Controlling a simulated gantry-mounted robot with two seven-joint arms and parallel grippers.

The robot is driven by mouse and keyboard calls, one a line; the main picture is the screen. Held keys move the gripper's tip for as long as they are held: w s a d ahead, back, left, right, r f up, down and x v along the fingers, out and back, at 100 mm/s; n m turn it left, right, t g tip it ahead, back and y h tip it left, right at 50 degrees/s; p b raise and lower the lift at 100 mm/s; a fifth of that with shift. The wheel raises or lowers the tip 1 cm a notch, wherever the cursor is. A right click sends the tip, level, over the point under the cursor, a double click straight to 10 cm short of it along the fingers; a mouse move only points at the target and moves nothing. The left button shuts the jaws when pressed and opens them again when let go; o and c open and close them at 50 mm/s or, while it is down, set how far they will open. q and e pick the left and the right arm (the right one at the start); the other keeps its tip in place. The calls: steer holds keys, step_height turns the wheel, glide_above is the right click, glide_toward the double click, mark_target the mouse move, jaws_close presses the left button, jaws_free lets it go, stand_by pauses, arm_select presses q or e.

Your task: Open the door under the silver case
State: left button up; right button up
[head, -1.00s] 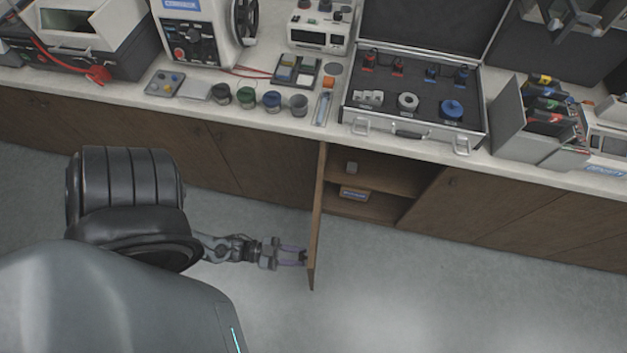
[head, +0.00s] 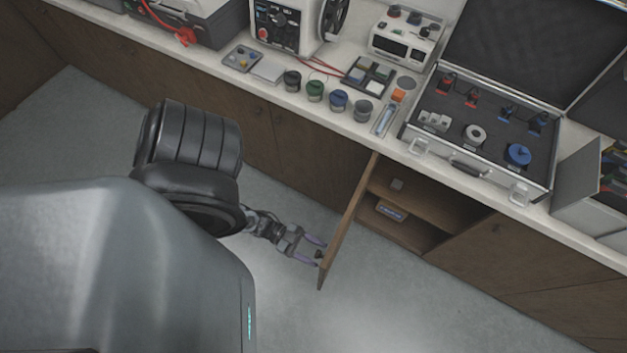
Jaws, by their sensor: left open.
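The silver case (head: 478,172) stands open on the counter, with red, blue and grey parts in its dark foam. Under it, the brown cabinet door (head: 346,222) stands swung well out from the cabinet front. The cabinet's shelf (head: 402,193) and a small box (head: 391,211) inside show. My left gripper (head: 318,252) is open at the outer, free edge of the door, on its left face. Its fingers are around or beside a small dark handle; I cannot tell whether they touch it. My right gripper is out of view.
Closed cabinet doors (head: 520,255) lie to the right. The grey floor (head: 400,310) in front is clear.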

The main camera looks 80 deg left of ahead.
arm_select(q)
steer(key=shift+s, duration=0.15)
steer(key=v, duration=1)
steer(key=shift+s+a, duration=0.15)
steer(key=shift+s, duration=0.05)
